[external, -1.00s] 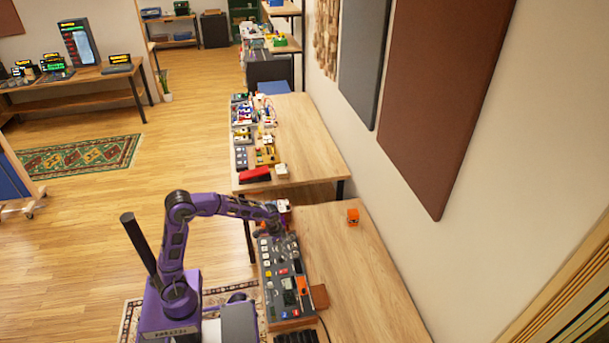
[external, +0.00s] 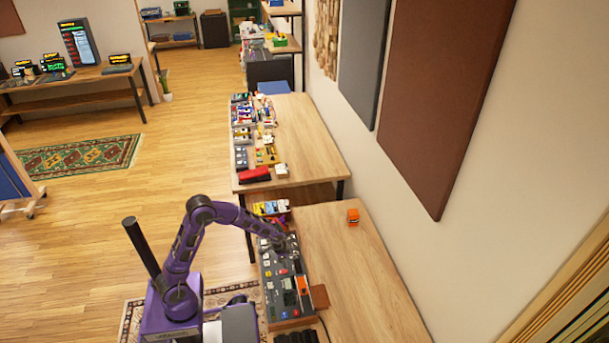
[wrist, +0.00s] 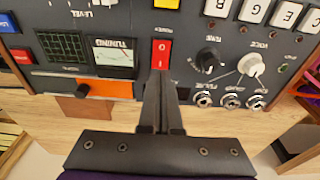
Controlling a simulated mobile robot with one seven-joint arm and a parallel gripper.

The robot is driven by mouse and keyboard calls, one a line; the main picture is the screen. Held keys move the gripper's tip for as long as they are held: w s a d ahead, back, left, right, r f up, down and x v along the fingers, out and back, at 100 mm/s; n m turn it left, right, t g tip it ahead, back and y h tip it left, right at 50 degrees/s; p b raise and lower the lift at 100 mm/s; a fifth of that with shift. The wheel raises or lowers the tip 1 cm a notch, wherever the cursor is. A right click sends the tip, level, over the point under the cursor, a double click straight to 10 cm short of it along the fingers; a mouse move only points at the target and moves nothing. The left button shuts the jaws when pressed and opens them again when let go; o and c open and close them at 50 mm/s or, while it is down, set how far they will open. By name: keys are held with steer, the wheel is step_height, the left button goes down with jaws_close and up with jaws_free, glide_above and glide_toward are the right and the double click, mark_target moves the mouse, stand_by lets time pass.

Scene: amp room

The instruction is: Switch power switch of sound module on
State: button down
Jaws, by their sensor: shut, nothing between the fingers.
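The sound module (external: 270,275) is a long dark grey panel on the near table; the wrist view shows part of its face (wrist: 215,30). A red rocker switch (wrist: 161,54) with white marks sits on the panel, between a tuning meter and a black knob. My gripper (wrist: 161,76) is shut and empty, its fingertips at the switch's lower edge in the wrist view. I cannot tell whether they touch it. In the external view my gripper (external: 284,244) is over the module's far part, and the switch is too small to make out there.
Around the switch are a tuning meter (wrist: 113,55), a black knob (wrist: 208,60), a white knob (wrist: 251,64), jack sockets (wrist: 230,101) and an orange slider strip (wrist: 105,88). A small orange box (external: 353,217) stands on the table.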

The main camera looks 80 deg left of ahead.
mark_target(287, 270)
steer(key=shift+w+f, duration=0.15)
steer(key=shift+f, duration=0.95)
steer(key=shift+f, duration=0.4)
steer(key=shift+r, duration=0.15)
steer(key=shift+s+r, duration=0.15)
steer(key=shift+s, duration=0.6)
steer(key=shift+r, duration=0.1)
